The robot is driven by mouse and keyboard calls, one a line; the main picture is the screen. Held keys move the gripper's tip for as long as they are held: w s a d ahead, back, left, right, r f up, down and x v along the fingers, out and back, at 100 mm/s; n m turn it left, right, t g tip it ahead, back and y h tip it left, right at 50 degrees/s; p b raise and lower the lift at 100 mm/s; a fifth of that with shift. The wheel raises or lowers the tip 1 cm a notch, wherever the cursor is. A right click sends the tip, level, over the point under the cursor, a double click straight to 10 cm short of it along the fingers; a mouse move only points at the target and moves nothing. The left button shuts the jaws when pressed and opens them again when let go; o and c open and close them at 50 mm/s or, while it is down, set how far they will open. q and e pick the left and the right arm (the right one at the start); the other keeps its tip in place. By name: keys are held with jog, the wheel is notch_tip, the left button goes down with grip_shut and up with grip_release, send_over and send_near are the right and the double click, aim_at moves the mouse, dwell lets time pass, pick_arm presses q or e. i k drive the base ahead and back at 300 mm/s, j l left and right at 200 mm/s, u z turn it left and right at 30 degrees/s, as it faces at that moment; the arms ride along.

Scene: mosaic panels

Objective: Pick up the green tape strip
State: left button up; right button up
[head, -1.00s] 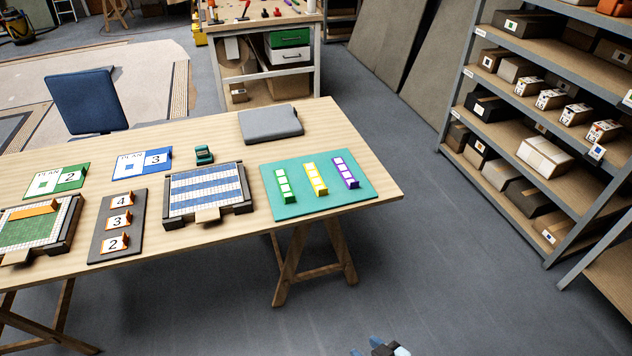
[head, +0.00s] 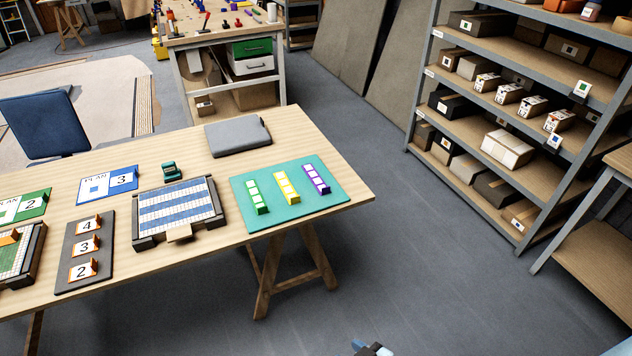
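The green tape strip (head: 257,197) lies on the teal mat (head: 270,221), at its left side, with white squares along its top. A yellow strip (head: 287,187) and a purple strip (head: 316,179) lie to its right on the same mat. Nothing touches or covers the green strip. A small blue-grey piece, seemingly my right gripper (head: 371,348), shows at the bottom edge, well below and apart from the mat. Most of it is cut off, so its fingers cannot be judged. My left gripper is out of view.
The wooden table (head: 340,205) also holds a blue-and-white mosaic panel (head: 180,208), a dark tray with number cards (head: 70,281), plan cards (head: 107,184), and a grey case (head: 238,135). A blue chair (head: 45,124) stands behind. Shelves (head: 500,150) stand right; floor between is clear.

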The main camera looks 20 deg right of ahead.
aim_at(258, 201)
jog(key=i+j+z, duration=0.35)
jog(key=i+j, duration=0.15)
jog(key=j, duration=0.2)
jog(key=i+j+z, duration=0.15)
jog(key=j, duration=0.25)
jog(key=i+j+z, duration=0.15)
jog(key=j, duration=0.25)
jog(key=i, duration=0.05)
